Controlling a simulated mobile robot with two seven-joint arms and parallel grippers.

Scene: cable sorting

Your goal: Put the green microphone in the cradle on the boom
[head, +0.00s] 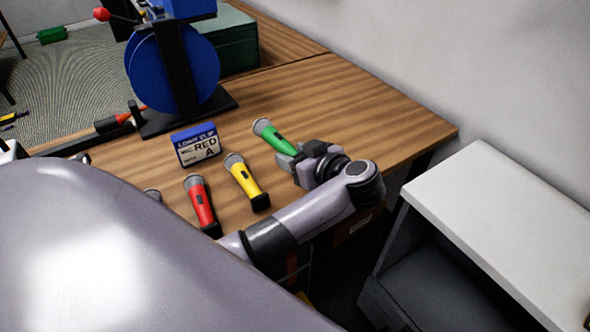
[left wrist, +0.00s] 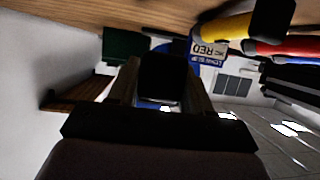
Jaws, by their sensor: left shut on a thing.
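The green microphone (head: 274,136) is at the right part of the wooden table, its grey mesh head pointing to the upper left. My left gripper (head: 298,164) is shut on its lower handle end. I cannot tell whether the microphone touches the table or is just above it. In the left wrist view, a dark end (left wrist: 163,78), probably of this microphone, sits between the fingers; its green part is hidden there. I cannot make out the cradle on the boom for sure. My right gripper is not in view.
A blue reel (head: 172,70) on a black stand and a green case (head: 232,45) are farther back. The table's right side (head: 385,110) is clear.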

